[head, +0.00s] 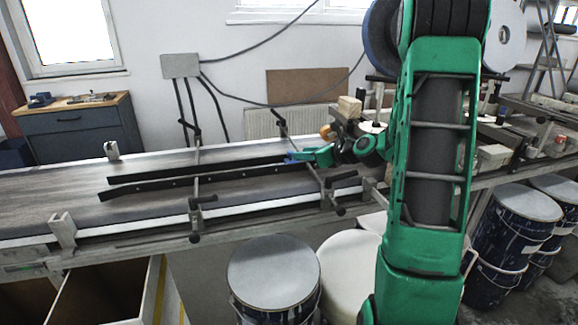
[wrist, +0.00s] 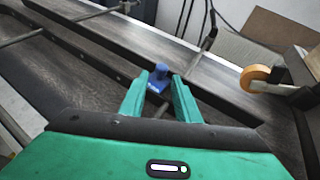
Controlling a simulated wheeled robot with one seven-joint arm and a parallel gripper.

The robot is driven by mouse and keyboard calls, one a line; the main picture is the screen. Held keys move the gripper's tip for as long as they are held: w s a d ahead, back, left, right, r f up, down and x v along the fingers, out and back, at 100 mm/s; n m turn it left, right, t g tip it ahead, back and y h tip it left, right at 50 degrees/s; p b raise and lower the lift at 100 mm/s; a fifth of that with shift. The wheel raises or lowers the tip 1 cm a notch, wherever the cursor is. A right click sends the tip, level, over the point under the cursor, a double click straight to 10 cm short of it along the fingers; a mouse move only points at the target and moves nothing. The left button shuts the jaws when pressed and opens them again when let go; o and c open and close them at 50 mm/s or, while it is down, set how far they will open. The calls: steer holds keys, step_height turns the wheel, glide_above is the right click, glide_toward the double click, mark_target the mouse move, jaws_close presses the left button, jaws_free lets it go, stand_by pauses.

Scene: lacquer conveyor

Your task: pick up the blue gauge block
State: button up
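The blue gauge block (wrist: 158,77) stands on the conveyor belt between two dark guide rails in the wrist view. It has a narrower, knob-like top. My gripper (wrist: 157,89) is open, with one green finger on each side of the block's near part. A gap shows on both sides, and I cannot tell whether either finger touches it. In the head view my gripper (head: 301,156) reaches left over the belt, and a small blue patch of the block (head: 290,158) shows at its fingertips.
Dark guide rails (head: 205,183) run along the conveyor (head: 60,190), with metal crossbars over them. An orange roller (wrist: 256,78) sits to the right of my gripper in the wrist view. Lidded drums (head: 273,272) stand in front of the conveyor. The belt's left part is clear.

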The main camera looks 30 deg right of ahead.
mark_target(292, 160)
steer(key=shift+d+x, duration=0.2)
steer(key=shift+x, duration=2.55)
steer(key=shift+f, duration=0.1)
jaws_close()
